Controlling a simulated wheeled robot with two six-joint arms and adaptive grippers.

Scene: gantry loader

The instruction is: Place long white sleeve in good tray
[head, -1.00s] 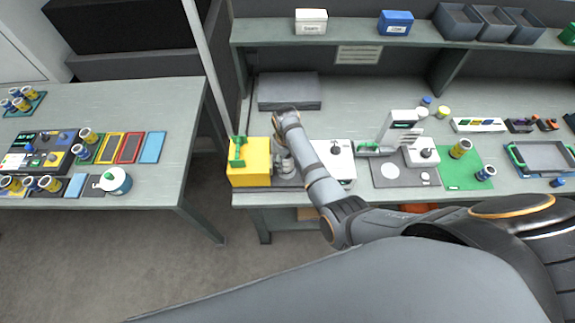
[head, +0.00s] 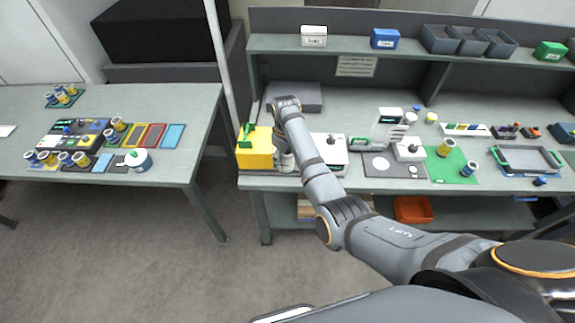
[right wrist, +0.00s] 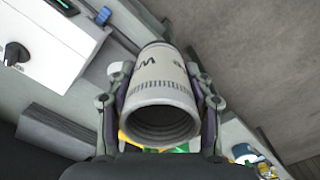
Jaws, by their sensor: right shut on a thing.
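My right gripper (right wrist: 158,75) is shut on a white sleeve (right wrist: 163,88) with dark lettering and a ribbed band. Its open, threaded-looking end faces the wrist camera. In the head view the gripper (head: 286,152) hangs beside the yellow box (head: 255,156) at the left end of the right bench, partly hidden by my arm. The left bench has flat green, yellow (head: 132,135), red (head: 150,136) and blue trays in a row. The green one (head: 108,143) is partly covered by yellow-and-white sleeves. No tray label is readable, so I cannot tell which is the good tray. My left gripper is out of view.
The left bench (head: 190,115) stands across a floor gap from the right bench. A pole (head: 215,60) rises between them. A white device (head: 331,152), a green mat (head: 463,172) with sleeves, and a shelf with bins (head: 440,39) line the right bench.

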